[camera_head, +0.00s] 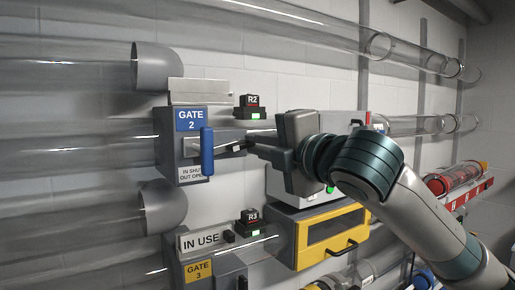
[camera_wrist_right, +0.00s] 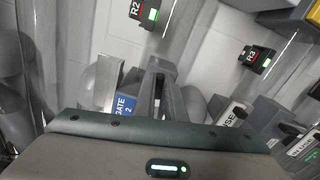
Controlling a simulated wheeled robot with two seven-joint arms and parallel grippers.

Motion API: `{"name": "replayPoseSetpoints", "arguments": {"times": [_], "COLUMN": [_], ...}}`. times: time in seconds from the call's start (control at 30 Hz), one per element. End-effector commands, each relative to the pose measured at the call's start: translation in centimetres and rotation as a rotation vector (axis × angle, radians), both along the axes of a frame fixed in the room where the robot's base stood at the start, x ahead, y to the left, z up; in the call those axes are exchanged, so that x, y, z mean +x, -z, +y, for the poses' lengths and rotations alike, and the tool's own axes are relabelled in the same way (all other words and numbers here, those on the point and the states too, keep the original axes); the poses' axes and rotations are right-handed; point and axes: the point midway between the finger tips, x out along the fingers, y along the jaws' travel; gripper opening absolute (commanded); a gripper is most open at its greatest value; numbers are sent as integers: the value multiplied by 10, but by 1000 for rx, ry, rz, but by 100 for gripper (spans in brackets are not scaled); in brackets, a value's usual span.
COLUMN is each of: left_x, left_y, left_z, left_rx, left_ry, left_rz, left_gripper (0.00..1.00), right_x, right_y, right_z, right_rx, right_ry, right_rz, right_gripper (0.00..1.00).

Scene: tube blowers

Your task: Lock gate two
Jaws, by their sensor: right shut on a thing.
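The gate 2 box (camera_head: 222,116) is grey, with a blue "GATE 2" label (camera_head: 191,120) and an upright blue handle (camera_head: 207,151) on its front. A partly covered label below reads "IN SHUT", "OUT OPE...". My right gripper (camera_head: 247,145) reaches in from the right, its fingers shut on a small dark part at the box's right side, close to the blue handle. The fingers mostly hide that part. The right wrist view shows the gripper's fingers (camera_wrist_right: 160,82) beside the blue gate 2 label (camera_wrist_right: 124,107). My left gripper is not in view.
The R2 indicator (camera_head: 251,107) shows a green light right of gate 2. The R3 indicator (camera_head: 249,223) sits below, near gate 3 (camera_head: 198,270) and its "IN USE" plate (camera_head: 201,239). A yellow-framed box (camera_head: 330,236) is below my gripper. Clear tubes line the wall.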

Motion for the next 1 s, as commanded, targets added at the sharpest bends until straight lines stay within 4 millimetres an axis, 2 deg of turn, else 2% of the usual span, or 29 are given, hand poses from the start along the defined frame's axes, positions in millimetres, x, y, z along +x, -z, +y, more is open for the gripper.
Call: {"name": "replayPoseSetpoints", "arguments": {"times": [0.4,0.87,0.9,0.93,1.0], "left_x": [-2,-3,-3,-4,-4], "left_y": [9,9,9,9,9], "left_z": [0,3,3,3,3], "left_rx": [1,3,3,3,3], "left_ry": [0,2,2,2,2], "left_rz": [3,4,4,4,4], "left_gripper": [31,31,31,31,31], "right_x": [0,1,1,1,1], "right_y": [4,4,4,4,4], "right_z": [-1,-1,-1,-1,-1], "right_rx": [155,166,165,165,165], "right_ry": [1,1,1,1,0], "right_rz": [112,122,121,121,121], "right_gripper": [0,0,20,27,29]}}
